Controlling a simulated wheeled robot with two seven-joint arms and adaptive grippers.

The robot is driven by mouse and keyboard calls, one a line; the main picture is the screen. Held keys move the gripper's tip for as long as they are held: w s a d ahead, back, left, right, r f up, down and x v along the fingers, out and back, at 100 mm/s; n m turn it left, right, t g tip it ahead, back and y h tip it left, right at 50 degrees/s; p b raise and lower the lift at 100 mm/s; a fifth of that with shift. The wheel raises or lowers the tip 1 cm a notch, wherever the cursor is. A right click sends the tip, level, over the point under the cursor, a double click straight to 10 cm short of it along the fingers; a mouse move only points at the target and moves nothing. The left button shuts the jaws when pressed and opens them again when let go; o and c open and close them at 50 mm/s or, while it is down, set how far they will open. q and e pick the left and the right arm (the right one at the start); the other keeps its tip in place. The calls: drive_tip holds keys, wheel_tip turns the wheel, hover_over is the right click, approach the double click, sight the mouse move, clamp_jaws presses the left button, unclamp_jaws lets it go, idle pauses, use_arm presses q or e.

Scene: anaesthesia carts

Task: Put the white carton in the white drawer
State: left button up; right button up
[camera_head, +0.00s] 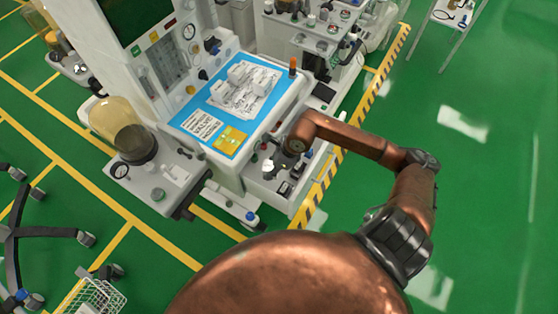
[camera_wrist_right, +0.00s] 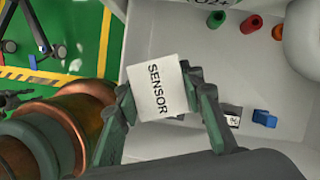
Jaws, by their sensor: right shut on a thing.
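The white carton (camera_wrist_right: 158,86), printed "SENSOR", is held between the two fingers of my right gripper (camera_wrist_right: 165,105) in the right wrist view. In the head view, my right gripper (camera_head: 276,160) is over the open white drawer (camera_head: 262,198) at the cart's front. The carton is small there and partly covered by the gripper. The wrist view shows the carton above pale surfaces and apart from the small items below. My left gripper is not in view.
The drawer holds several small dark items (camera_head: 284,188). A blue worktop (camera_head: 190,122) with white packs and a yellow label is just behind it. A blue piece (camera_wrist_right: 264,119) and a red piece (camera_wrist_right: 250,24) show in the wrist view.

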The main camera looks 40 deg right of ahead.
drive_tip(key=f+m+b, duration=0.1)
drive_tip(key=f, duration=0.4)
drive_tip(key=w+d+f+m+h+b, duration=0.1)
drive_tip(key=f+m+b, duration=0.1)
drive_tip(key=f, duration=0.3)
drive_tip(key=d+f+m+b, duration=0.1)
drive_tip(key=f+b, duration=0.1)
drive_tip(key=f, duration=0.3)
drive_tip(key=shift+w+d+f+t, duration=0.15)
drive_tip(key=shift+w+d+t, duration=0.05)
drive_tip(key=shift+t, duration=0.2)
drive_tip(key=w, duration=0.1)
drive_tip(key=w+a, duration=0.1)
drive_tip(key=w+b, duration=0.1)
drive_tip(key=shift+w+a+f, duration=0.1)
drive_tip(key=shift+w+a, duration=0.2)
drive_tip(key=shift+w, duration=0.1)
drive_tip(key=shift+f+b, duration=0.35)
drive_tip(key=shift+f, duration=0.25)
drive_tip(key=shift+r, duration=0.1)
drive_tip(key=o, duration=0.7)
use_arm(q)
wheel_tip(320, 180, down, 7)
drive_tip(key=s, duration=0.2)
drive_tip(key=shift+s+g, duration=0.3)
use_arm(e)
drive_tip(key=o, duration=0.5)
drive_tip(key=shift+c, duration=0.2)
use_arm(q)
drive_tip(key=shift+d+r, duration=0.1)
